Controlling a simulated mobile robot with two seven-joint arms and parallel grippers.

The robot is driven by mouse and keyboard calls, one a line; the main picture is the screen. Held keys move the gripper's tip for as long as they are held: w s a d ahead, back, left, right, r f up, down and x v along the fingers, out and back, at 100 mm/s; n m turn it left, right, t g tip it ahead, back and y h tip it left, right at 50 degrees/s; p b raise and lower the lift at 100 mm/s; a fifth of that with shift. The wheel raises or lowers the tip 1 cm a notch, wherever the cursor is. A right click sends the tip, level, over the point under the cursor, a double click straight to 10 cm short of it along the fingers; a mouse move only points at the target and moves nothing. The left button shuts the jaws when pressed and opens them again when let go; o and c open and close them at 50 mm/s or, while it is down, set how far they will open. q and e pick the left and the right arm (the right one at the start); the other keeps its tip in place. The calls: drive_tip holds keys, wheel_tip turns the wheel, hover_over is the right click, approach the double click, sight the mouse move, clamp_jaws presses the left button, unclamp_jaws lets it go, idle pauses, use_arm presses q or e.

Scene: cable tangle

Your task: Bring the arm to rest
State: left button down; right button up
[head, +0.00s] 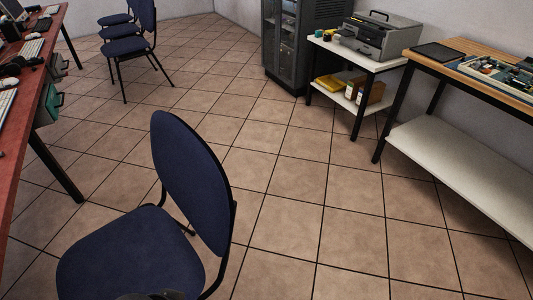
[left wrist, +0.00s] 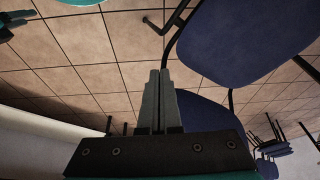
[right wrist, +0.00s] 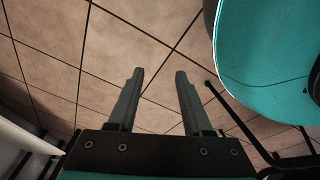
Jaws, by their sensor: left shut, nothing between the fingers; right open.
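My left gripper (left wrist: 159,80) shows in the left wrist view with its two fingers together and nothing between them. A blue chair is close beyond it. My right gripper (right wrist: 158,78) shows in the right wrist view with its fingers apart and empty, above the tiled floor. A teal rounded surface, which looks like part of my own body, fills the upper right of that view. In the head view neither gripper can be made out; only a small dark shape shows at the bottom edge.
A blue chair (head: 190,180) stands close in front. A red desk (head: 30,110) with keyboards runs along the left. A wooden-topped bench (head: 480,55) and a white table (head: 345,52) with a printer (head: 375,38) stand at the right. The tiled floor (head: 290,200) between is clear.

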use_arm(q)
wheel_tip(320, 180, down, 20)
drive_tip(key=s+a+r+p, duration=0.1)
drive_tip(key=a, duration=0.1)
drive_tip(key=s+a+f+g, duration=0.1)
drive_tip(key=s+a+f, duration=0.4)
drive_tip(key=s+f, duration=0.6)
drive_tip(key=shift+f+y+p, duration=0.3)
drive_tip(key=shift+y+p, duration=0.1)
drive_tip(key=shift+p, duration=0.05)
use_arm(e)
drive_tip(key=s, duration=0.1)
drive_tip(key=s+d, duration=0.1)
drive_tip(key=s, duration=0.2)
drive_tip(key=shift+d+f, duration=0.1)
drive_tip(key=shift+d, duration=0.3)
use_arm(q)
drive_tip(key=shift+s, duration=0.1)
use_arm(e)
drive_tip(key=shift+w, duration=0.25)
